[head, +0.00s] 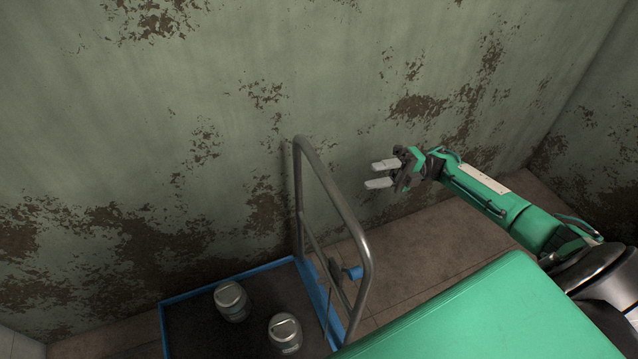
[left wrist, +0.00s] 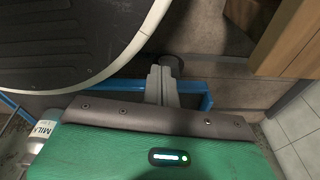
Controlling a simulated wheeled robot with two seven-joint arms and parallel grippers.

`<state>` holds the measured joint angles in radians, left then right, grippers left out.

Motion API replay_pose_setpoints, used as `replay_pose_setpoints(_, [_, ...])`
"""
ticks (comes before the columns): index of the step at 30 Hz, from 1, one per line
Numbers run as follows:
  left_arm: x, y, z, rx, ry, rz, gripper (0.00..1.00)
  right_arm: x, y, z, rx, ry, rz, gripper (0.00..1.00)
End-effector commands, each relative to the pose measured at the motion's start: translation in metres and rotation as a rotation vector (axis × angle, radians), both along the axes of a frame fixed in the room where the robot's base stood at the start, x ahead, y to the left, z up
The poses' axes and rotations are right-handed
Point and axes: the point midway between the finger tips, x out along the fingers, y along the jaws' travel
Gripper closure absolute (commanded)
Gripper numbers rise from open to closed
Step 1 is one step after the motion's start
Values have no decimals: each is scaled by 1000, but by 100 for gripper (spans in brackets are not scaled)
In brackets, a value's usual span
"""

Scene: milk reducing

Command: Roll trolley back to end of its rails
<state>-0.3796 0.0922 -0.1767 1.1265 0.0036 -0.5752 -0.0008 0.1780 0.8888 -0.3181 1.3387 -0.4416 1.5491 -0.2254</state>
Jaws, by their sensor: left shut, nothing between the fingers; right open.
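The trolley has a dark platform with a blue rim (head: 228,281) and an upright grey tube handle (head: 338,196) in the head view. Two milk cans (head: 231,301) (head: 285,333) stand on the platform. My right gripper (head: 381,174) is open and empty, to the right of the handle and apart from it in the picture. My left gripper (left wrist: 163,80) shows only in the left wrist view, with its fingers shut and empty. Blue frame bars (left wrist: 195,86) show around its fingers; contact cannot be told. A milk can (left wrist: 38,134) is partly hidden at left there. The rails cannot be made out.
A stained wall (head: 190,120) stands behind the trolley. Brown tiled floor (head: 415,255) is clear to the right of the handle. A wooden piece (left wrist: 285,42) stands at the upper right of the left wrist view. My green body covers the lower right of the head view.

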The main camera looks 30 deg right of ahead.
Motion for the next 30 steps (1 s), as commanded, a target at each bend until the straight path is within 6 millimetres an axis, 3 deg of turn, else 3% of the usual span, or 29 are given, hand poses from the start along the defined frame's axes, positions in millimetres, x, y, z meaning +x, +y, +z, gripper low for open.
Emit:
replay_pose_setpoints(9, [-35, 12, -16, 8, 11, -7, 100, 3, 50, 14, 4, 2, -1, 58])
replay_pose_setpoints(18, [-56, 14, -14, 10, 26, -9, 100, 7, 107, 24, 4, 3, -4, 58])
replay_pose_setpoints(24, [-64, 15, -14, 10, 30, -10, 100, 8, 126, 26, 3, 3, -5, 58])
replay_pose_setpoints(30, [-67, 16, -15, 10, 33, -10, 100, 8, 129, 26, 2, 3, -5, 58])
